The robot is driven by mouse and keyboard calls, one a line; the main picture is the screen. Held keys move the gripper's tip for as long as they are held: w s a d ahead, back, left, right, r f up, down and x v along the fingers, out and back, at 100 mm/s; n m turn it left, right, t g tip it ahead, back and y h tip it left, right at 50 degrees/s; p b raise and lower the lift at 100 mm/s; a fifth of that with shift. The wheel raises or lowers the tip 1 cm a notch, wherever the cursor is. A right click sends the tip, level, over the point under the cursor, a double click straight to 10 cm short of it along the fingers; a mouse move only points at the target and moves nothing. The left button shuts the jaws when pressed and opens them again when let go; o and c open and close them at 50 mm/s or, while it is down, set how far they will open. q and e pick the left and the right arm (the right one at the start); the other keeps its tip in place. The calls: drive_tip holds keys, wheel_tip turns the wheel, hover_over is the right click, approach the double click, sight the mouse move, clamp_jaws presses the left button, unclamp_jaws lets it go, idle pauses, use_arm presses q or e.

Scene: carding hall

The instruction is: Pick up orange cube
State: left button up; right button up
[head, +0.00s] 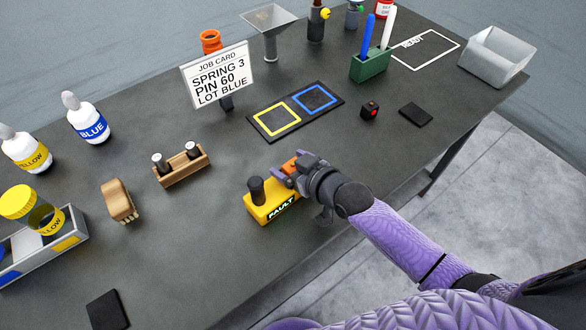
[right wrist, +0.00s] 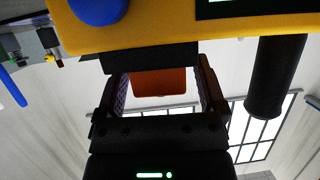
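The orange cube (head: 290,166) is partly hidden by my right gripper (head: 289,174), beside the yellow box marked FAULT (head: 262,212). In the right wrist view an orange face of the cube (right wrist: 160,82) shows between the two fingers of my right gripper (right wrist: 163,88). A gap shows on either side of it, so the fingers look open around the cube. The yellow box (right wrist: 160,28) also fills the top of that view. My left gripper is not in view.
A wooden holder with two pegs (head: 182,166) and a wooden brush (head: 119,201) lie to the left. The job card sign (head: 218,75), a black mat with yellow and blue squares (head: 296,110) and a small red-buttoned box (head: 369,110) stand behind. The table's front is largely clear.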

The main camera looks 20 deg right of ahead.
clamp_jaws()
